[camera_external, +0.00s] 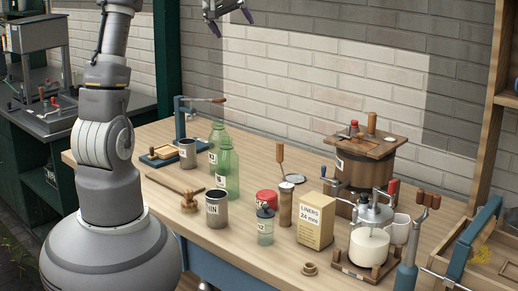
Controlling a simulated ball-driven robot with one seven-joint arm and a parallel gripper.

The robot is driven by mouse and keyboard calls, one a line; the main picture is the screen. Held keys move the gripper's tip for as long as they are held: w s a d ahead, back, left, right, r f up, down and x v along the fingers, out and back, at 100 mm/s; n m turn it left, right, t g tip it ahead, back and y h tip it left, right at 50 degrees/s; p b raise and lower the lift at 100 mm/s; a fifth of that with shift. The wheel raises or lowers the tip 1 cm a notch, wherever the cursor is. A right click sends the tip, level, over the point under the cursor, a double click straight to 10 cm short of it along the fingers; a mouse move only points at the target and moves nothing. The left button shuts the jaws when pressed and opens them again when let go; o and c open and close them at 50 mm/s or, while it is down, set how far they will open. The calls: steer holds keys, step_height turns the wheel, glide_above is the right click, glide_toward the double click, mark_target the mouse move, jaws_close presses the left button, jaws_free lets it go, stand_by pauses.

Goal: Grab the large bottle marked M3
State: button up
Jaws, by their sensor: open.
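Two large green bottles stand upright on the wooden bench, left of its middle. The rear green bottle (217,138) is partly hidden by the front green bottle (229,172). Each has a small white label, too small to read, so I cannot tell which is marked M3. A smaller clear blue-grey bottle (265,228) with a label that seems to end in 2 stands nearer the front. My gripper (231,22) is at the top edge of the picture, well above the bench and the green bottles. Its fingers are apart with nothing between them.
A metal tin (217,209) stands close in front of the green bottles, and a grey can (188,153) to their left. A liners box (315,221), a wooden churn (362,170) and a glass jar (369,246) crowd the right. Bench space behind the bottles looks clear.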

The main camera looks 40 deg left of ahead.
steer(key=s+d+r+m+t+b, duration=0.7)
steer(key=s+d+r+m+b, duration=0.1)
steer(key=s+d+r, duration=0.7)
step_height(320, 180, up, 4)
steer(key=d+m, duration=0.1)
steer(key=d, duration=0.1)
steer(key=shift+d+r+t+h, duration=0.25)
steer(key=shift+d+t+h, duration=0.05)
steer(key=shift+d+h, duration=0.1)
